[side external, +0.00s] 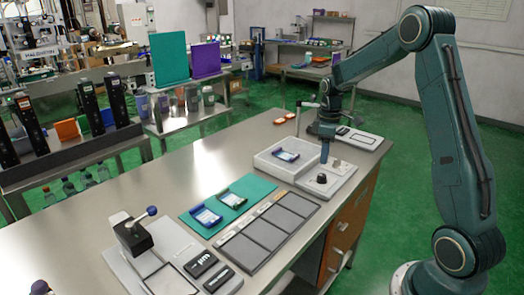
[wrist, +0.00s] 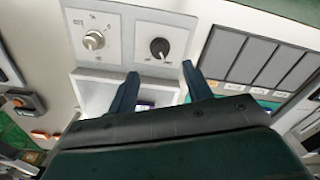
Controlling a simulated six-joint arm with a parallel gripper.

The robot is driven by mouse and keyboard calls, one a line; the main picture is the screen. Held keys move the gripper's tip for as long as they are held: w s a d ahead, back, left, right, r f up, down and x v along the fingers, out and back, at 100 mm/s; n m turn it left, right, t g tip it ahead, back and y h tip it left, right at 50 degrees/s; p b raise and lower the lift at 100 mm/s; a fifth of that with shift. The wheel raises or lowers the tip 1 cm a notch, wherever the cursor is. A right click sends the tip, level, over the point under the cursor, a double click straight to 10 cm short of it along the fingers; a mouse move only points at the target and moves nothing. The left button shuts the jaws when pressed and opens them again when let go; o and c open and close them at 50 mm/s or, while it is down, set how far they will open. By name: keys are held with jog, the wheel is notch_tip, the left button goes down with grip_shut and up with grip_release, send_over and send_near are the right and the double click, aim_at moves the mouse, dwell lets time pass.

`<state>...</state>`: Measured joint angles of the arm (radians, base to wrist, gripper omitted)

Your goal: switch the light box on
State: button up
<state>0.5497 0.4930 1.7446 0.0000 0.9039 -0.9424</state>
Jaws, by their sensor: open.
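A white shallow box (side external: 262,163) stands at the far right part of the bench; a blue-framed piece (side external: 286,155) lies in it. A pale control panel adjoins it, with a black knob (side external: 321,179) nearer the camera. In the wrist view the panel carries a silver knob (wrist: 93,40) on the left and the black knob (wrist: 159,47) on the right, each with small markings. My gripper (side external: 325,153) points down above the box and panel edge. In the wrist view my gripper (wrist: 160,83) has its fingers apart with nothing held. I cannot tell whether the light is on.
A lever applicator (side external: 133,232) stands at the near left. A second fixture (side external: 357,138) is behind my gripper. The bench's left middle is clear.

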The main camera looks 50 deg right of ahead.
aim_at(322, 175)
jog(key=shift+f, duration=4)
jog(key=shift+c, duration=0.4)
jog(key=c, duration=0.9)
jog(key=shift+m, duration=0.4)
jog(key=m, duration=0.9)
jog(key=shift+m, duration=2.2)
jog(key=shift+r, duration=0.1)
